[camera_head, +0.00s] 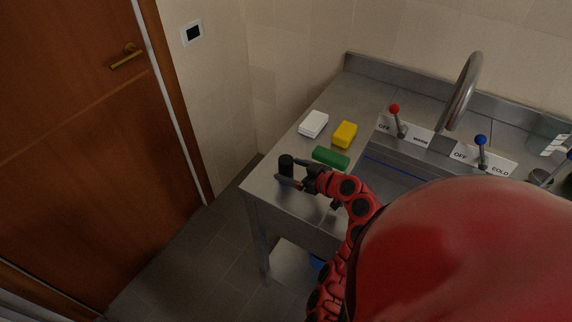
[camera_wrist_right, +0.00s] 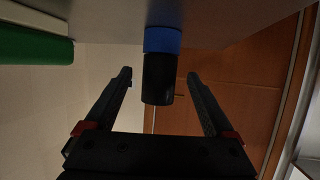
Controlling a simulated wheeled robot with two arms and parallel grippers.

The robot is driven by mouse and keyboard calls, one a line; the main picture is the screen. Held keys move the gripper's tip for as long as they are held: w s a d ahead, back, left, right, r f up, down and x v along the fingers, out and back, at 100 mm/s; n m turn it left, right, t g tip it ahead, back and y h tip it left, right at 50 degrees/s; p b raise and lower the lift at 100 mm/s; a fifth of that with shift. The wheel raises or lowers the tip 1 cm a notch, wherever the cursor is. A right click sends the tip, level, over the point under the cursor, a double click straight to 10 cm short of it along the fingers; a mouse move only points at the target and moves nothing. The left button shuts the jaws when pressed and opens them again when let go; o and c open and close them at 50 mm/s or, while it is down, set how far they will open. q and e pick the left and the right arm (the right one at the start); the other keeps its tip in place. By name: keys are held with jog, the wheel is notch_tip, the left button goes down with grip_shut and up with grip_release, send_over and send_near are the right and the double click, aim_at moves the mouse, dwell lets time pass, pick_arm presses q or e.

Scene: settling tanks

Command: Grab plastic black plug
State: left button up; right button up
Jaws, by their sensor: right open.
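The black plug (camera_head: 286,167) stands upright near the left front corner of the steel counter. In the right wrist view the plug (camera_wrist_right: 158,80) is a black cylinder with a blue band at its base end. My right gripper (camera_head: 289,172) is open, with one finger on each side of the plug. In the right wrist view its fingertips (camera_wrist_right: 160,76) stand apart, with visible gaps between them and the plug. My left gripper is not in view.
A green block (camera_head: 331,158), a yellow block (camera_head: 345,134) and a white block (camera_head: 313,124) lie on the counter (camera_head: 264,183) behind the gripper. The sink has a tap (camera_head: 463,92), a red-knobbed lever (camera_head: 396,118) and a blue-knobbed lever (camera_head: 481,147). A wooden door (camera_head: 80,120) is at left.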

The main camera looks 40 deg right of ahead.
jog(key=p+x, duration=0.1)
jog(key=x, duration=0.1)
jog(key=r+p+x, duration=0.1)
jog(key=p+x, duration=0.1)
jog(key=shift+w, duration=0.25)
jog(key=shift+w+f, duration=0.45)
grip_shut()
jog(key=shift+r, duration=0.1)
